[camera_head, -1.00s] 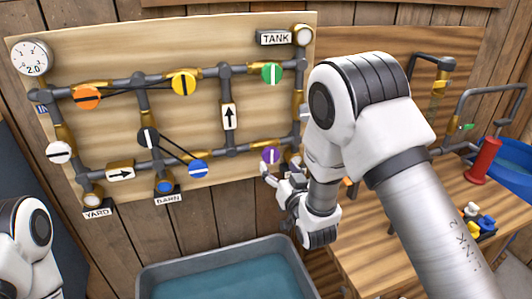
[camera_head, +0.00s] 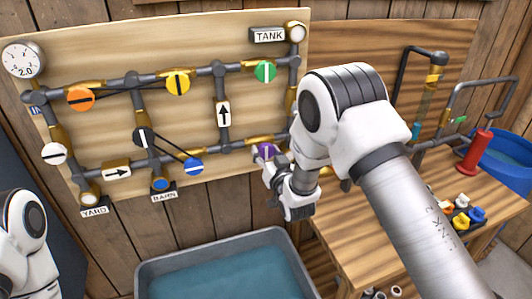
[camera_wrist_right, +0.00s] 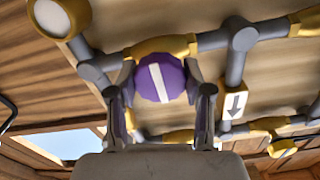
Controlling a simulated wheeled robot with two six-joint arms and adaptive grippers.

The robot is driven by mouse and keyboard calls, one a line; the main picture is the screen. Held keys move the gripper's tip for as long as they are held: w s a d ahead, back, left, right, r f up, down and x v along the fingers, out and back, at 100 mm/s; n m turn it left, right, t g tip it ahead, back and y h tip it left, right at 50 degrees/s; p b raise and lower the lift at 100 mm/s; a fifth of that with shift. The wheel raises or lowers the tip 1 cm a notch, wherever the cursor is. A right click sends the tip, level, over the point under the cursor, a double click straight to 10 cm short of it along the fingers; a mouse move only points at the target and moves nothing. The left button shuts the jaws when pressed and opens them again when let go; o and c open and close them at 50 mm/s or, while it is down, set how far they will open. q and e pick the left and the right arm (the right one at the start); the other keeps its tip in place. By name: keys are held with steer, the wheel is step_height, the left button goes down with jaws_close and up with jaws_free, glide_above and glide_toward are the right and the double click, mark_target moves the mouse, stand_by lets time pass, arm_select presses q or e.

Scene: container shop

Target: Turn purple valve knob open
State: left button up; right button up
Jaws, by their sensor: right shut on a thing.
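The purple valve knob (camera_head: 265,150) sits at the lower right of the pipe board, partly covered by my right gripper (camera_head: 262,160). In the right wrist view the knob (camera_wrist_right: 147,84) is large, round and faceted, with a white bar across its face. The bar is near upright there, with a slight tilt. My right gripper (camera_wrist_right: 160,88) has one finger on each side of the knob and is shut on it. My left gripper is out of view; only part of my left arm shows at the left edge.
The board has orange (camera_head: 80,99), yellow (camera_head: 178,82), green (camera_head: 265,71), white (camera_head: 54,153) and blue (camera_head: 193,167) knobs, plus a gauge (camera_head: 22,60) near 2.0. A water trough (camera_head: 146,270) stands below. A wooden bench (camera_head: 370,235) with a red cylinder (camera_head: 477,152) is at right.

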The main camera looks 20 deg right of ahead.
steer(key=shift+f+n+b, duration=0.15)
steer(key=shift+n+b, duration=0.35)
steer(key=shift+b, duration=0.15)
steer(key=n+b, duration=0.4)
steer(key=shift+f, duration=0.1)
steer(key=n+b, duration=0.7)
steer(key=n, duration=0.2)
steer(key=shift+n+b, duration=1.35)
steer(key=shift+n, duration=0.55)
steer(key=o, duration=1.2)
steer(key=shift+r, duration=0.2)
steer(key=shift+c, duration=0.2)
